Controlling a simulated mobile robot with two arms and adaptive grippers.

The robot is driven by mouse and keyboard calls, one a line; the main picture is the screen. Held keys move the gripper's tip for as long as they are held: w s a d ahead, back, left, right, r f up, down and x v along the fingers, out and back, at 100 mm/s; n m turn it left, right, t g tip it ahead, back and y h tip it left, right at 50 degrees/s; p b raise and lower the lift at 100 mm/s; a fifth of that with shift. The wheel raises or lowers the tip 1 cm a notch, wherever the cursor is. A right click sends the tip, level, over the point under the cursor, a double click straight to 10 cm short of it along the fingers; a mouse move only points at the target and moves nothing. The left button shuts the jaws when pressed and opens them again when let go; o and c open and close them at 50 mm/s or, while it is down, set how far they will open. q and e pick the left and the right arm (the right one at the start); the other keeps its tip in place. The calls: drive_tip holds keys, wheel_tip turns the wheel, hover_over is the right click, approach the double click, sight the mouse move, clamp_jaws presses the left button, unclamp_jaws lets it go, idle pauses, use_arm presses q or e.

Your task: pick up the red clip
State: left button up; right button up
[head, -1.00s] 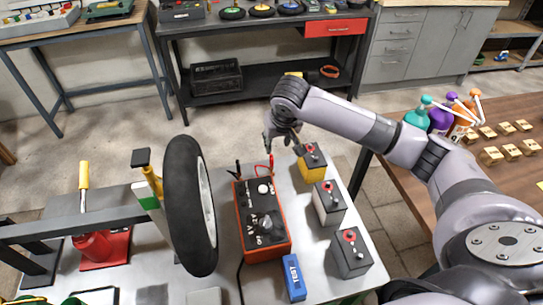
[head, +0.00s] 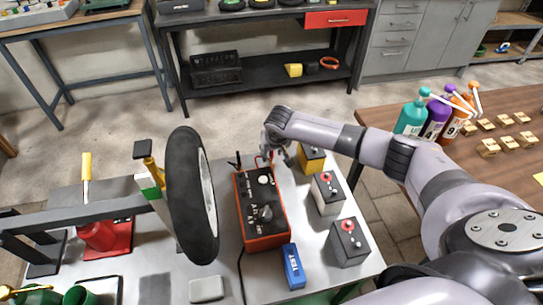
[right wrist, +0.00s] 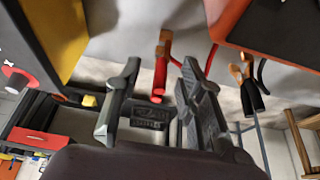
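The red clip (right wrist: 160,72) has copper jaws and shows between the two fingers of my right gripper (right wrist: 161,88) in the right wrist view. The fingers are apart, with visible gaps on both sides of the clip. In the head view the red clip (head: 258,161) stands at the far end of the orange-red charger (head: 262,210), beside my right gripper (head: 270,155), whose fingers are partly hidden there. A black clip (right wrist: 249,88) is to the right, outside the fingers. My left gripper is not in view.
Several batteries stand right of the charger: yellow (head: 311,158), white (head: 326,195) and grey (head: 348,242). A wheel (head: 190,195) on a stand is to the left. A blue tester (head: 293,266) lies at the front. Bottles (head: 434,118) stand on the right table.

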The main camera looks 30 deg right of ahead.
drive_tip(key=shift+x, duration=1.4)
drive_tip(key=shift+a, duration=0.1)
clamp_jaws()
